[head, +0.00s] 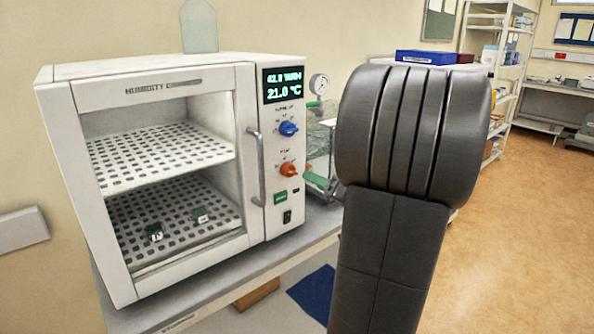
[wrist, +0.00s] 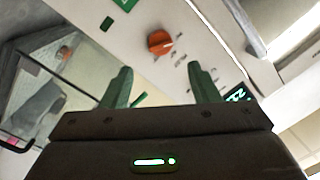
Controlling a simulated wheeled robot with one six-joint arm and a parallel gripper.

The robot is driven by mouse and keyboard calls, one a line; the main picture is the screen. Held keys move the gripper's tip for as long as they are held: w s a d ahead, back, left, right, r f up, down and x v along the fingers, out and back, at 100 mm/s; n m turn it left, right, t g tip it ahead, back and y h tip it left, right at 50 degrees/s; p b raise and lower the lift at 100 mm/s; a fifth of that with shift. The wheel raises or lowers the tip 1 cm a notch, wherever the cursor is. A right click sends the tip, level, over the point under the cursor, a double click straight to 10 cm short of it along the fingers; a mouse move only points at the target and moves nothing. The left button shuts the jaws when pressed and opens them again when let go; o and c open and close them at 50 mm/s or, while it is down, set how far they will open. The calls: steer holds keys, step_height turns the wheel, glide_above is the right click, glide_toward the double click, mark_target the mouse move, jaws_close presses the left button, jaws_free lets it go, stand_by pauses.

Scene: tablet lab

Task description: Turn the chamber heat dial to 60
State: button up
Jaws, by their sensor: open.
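The white humidity chamber (head: 150,84) stands on a bench, with its control strip on the right of its front. Its display (head: 284,85) reads 42.0 %RH and 21.0 °C. Below it are a blue dial (head: 288,128) and, lower, an orange dial (head: 288,169); their labels are too small to read. The orange dial also shows in the wrist view (wrist: 160,42), ahead of my gripper (wrist: 161,80). My gripper is open and empty, its two green fingers apart and not touching the dial. In the head view my dark arm hides most of it.
The door handle (head: 257,168) stands out left of the dials. A green switch (head: 280,197) and a black switch (head: 287,217) sit below them. A glass cabinet (head: 320,140) with a gauge (head: 319,84) above stands close on the right.

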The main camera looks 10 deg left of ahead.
mark_target(295, 172)
steer(key=p+x, duration=0.1)
steer(key=x, duration=0.7)
steer(key=shift+w+a+p, duration=0.1)
steer(key=shift+a+p, duration=0.1)
steer(key=shift+p, duration=0.2)
steer(key=c, duration=0.9)
